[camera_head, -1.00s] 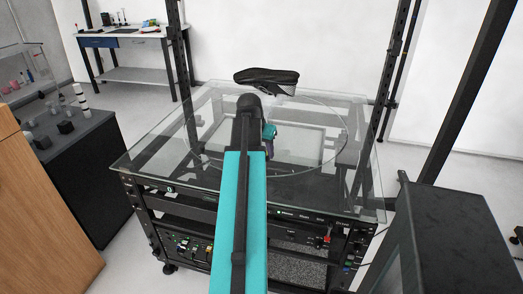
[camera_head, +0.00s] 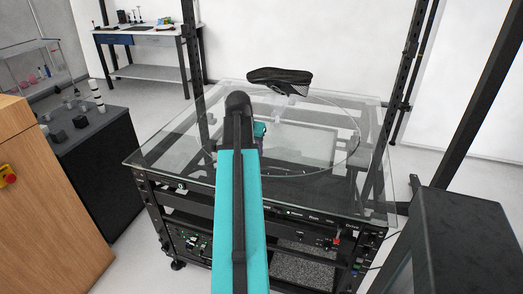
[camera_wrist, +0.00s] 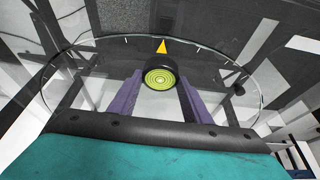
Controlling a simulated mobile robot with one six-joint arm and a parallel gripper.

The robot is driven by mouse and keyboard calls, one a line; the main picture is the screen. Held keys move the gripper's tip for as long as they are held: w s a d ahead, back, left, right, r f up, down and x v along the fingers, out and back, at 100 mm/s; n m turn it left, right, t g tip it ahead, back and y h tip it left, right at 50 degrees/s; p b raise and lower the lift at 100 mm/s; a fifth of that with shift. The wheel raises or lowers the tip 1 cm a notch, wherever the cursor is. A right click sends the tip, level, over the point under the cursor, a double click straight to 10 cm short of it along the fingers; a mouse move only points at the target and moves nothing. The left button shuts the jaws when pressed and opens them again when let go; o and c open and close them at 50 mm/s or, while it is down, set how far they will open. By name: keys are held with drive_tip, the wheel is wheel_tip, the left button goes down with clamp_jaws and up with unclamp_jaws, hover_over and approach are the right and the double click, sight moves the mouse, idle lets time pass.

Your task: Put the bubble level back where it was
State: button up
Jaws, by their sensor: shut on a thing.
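The bubble level (camera_wrist: 160,75) is a short black cylinder with a yellow-green ringed face. It sits between the two purple fingers of my gripper (camera_wrist: 158,92) in the wrist view, and they are shut on it. Below it in that view is the glass turntable (camera_wrist: 75,102); I cannot tell the height gap. In the head view the round turntable (camera_head: 359,140) lies on a glass-topped frame. My arm hides the gripper's fingers and the level there.
A dark shoe (camera_head: 280,80) stands raised at the back of the turntable. A black cabinet (camera_head: 95,150) with small white and black pieces is at left, beside a wooden cabinet (camera_head: 45,200). A black box (camera_head: 460,240) is at front right. A workbench (camera_head: 150,35) stands far back.

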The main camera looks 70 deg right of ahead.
drive_tip(key=w+a+r+n+t+y, duration=0.15)
drive_tip(key=w+a+n, duration=0.25)
drive_tip(key=w+a, duration=1)
drive_tip(key=w+a+r+n+t, duration=0.15)
drive_tip(key=w+a+n, duration=0.35)
drive_tip(key=w+a, duration=0.85)
drive_tip(key=w+a+r+n+y, duration=0.1)
drive_tip(key=w+a+n, duration=0.2)
drive_tip(key=a, duration=0.8)
drive_tip(key=w+a+n+t+y, duration=0.1)
drive_tip(key=w+a, duration=0.4)
drive_tip(key=a, duration=0.7)
drive_tip(key=w+a+r+n+y, duration=0.1)
drive_tip(key=w+a+n, duration=0.3)
drive_tip(key=a, duration=0.8)
drive_tip(key=shift+w+a+r+n, duration=0.15)
drive_tip(key=shift+w+r+n, duration=0.15)
drive_tip(key=shift+w, duration=0.05)
